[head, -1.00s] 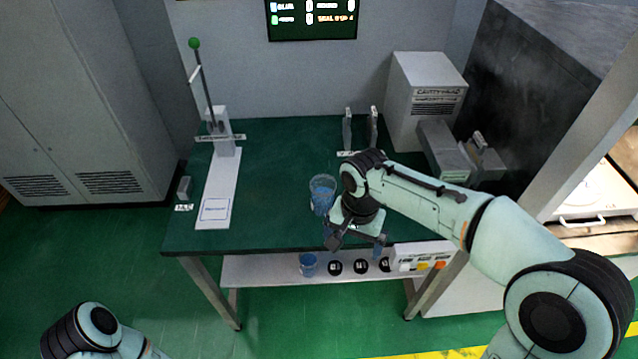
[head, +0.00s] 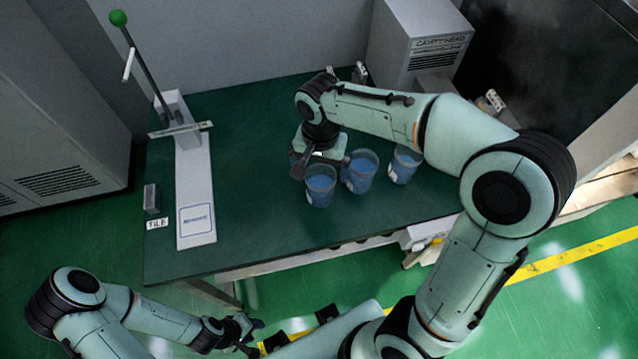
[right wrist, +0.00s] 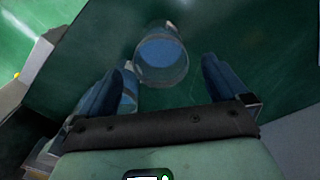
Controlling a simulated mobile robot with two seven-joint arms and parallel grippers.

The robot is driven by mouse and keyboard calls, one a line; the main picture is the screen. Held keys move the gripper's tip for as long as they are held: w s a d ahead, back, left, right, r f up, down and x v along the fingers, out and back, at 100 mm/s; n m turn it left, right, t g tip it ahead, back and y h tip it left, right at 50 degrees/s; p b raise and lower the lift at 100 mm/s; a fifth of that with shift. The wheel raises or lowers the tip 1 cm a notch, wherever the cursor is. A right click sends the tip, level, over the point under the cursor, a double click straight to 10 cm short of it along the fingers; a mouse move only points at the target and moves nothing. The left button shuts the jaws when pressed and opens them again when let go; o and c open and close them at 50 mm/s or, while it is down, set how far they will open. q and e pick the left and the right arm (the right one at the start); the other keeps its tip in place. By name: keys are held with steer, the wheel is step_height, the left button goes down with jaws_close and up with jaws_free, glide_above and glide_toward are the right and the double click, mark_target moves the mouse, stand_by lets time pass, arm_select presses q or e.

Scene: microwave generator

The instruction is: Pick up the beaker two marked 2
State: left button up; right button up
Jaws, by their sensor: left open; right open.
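Three clear beakers with blue liquid stand in a row near the table's front edge: a left one (head: 320,186), a middle one (head: 360,173) and a right one (head: 404,165). No number is readable, so I cannot tell which is beaker two. My right gripper (head: 321,163) is open just behind the left and middle beakers. In the right wrist view, one beaker (right wrist: 161,55) lies ahead between the open fingers (right wrist: 168,70), apart from both. Another beaker (right wrist: 129,98) is partly hidden behind the left finger. My left gripper (head: 245,335) is open and empty, below the table's front edge.
The green table (head: 255,215) is clear between the beakers and a white lever stand (head: 190,150) at left. A small grey block (head: 151,199) sits by the TILE label. A grey boxed unit (head: 415,50) stands at the back right.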

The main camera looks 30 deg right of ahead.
step_height(320, 180, down, 3)
glide_above(321, 183)
steer(key=s+a, duration=0.2)
steer(key=s, duration=0.1)
steer(key=shift+w+d+f, duration=0.1)
steer(key=shift+d+f, duration=0.05)
steer(key=shift+f, duration=1.3)
steer(key=shift+d+f, duration=0.1)
steer(key=shift+f, duration=1.35)
steer(key=c, duration=1.3)
steer(key=shift+o, duration=0.2)
steer(key=shift+r, duration=0.1)
steer(key=shift+r, duration=0.1)
